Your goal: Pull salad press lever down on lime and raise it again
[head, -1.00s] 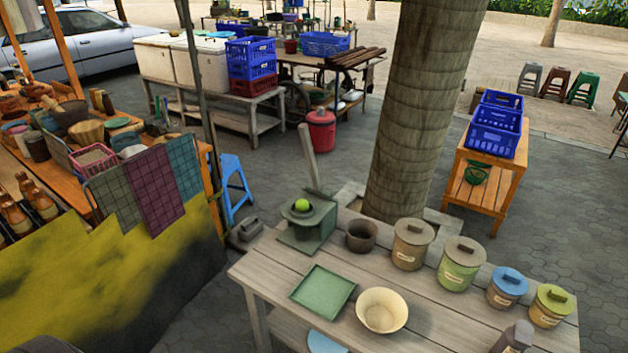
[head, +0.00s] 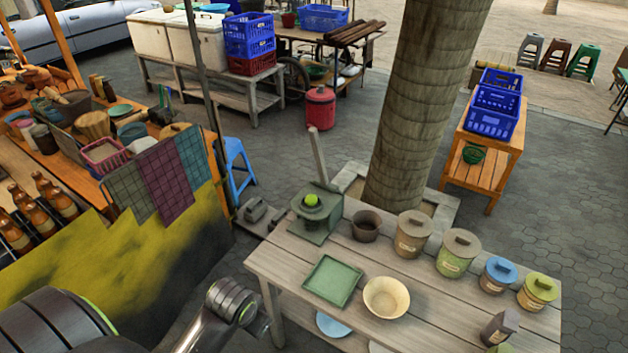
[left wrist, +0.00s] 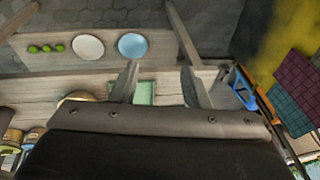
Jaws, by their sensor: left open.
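The green salad press (head: 318,228) stands at the far left corner of the wooden table. A bright green lime (head: 311,200) sits on top of it. Its long wooden lever (head: 319,156) stands raised, nearly upright with a slight lean. My left arm comes in at the bottom left of the head view, well short of the press; its fingers are not clear there. In the left wrist view my left gripper (left wrist: 160,80) is open, with nothing between its spread fingers. The press cannot be made out in that view. My right gripper is not in view.
The table holds a green tray (head: 332,280), a cream bowl (head: 386,298), a dark pot (head: 366,226) and several lidded canisters (head: 412,234). A tree trunk (head: 420,110) rises behind. In the left wrist view, a blue plate (left wrist: 132,45), a white plate (left wrist: 88,47) and several limes (left wrist: 45,48) show.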

